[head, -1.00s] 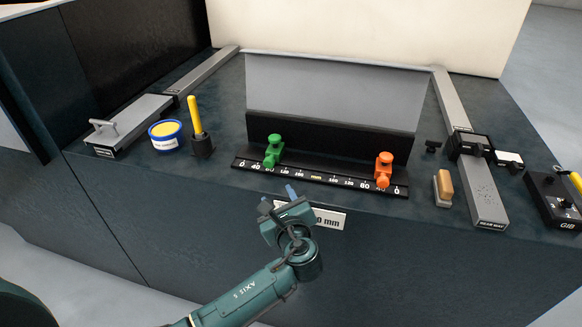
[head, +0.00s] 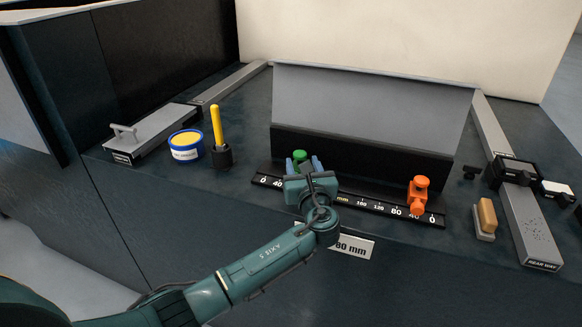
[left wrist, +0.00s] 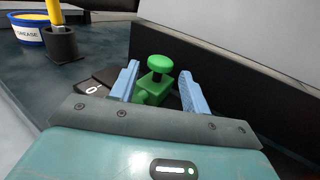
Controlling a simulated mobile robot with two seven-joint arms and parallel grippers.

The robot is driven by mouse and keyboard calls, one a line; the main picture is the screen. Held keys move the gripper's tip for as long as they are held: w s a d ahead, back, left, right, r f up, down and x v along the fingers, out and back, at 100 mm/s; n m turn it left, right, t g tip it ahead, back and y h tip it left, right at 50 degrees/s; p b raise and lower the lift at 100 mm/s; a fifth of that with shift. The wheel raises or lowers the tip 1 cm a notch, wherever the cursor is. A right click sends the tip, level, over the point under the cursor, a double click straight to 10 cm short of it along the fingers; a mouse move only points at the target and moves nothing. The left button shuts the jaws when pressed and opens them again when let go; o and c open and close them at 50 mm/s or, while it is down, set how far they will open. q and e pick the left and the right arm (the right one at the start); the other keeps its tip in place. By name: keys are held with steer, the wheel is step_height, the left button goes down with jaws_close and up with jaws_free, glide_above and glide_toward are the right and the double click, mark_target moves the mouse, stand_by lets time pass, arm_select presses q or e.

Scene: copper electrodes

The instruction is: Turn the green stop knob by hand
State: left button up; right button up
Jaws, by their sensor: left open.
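The green stop knob (head: 299,156) stands on the left part of the black scale rail (head: 376,206), partly hidden behind my left gripper in the head view. My left gripper (head: 304,163) is open, its two blue fingers pointing at the stop. In the left wrist view the green knob (left wrist: 160,63) and its green body show between the spread fingers of the left gripper (left wrist: 158,88). I cannot tell whether either finger touches it. An orange stop (head: 418,190) stands on the right part of the rail. My right gripper is not in view.
A grey plate (head: 370,105) rises behind the rail. To the left are a blue grease tin (head: 186,146), a yellow-handled brush in a black holder (head: 222,155) and a grey handled block (head: 150,138). A wooden-backed brush (head: 486,217) and a grey rail (head: 532,225) are at right.

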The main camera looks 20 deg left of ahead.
arm_select(q)
steer(key=shift+w+a, duration=0.25)
steer(key=shift+w, duration=0.2)
steer(key=shift+w+a, duration=0.15)
steer(key=shift+w, duration=0.1)
steer(key=c, duration=0.8)
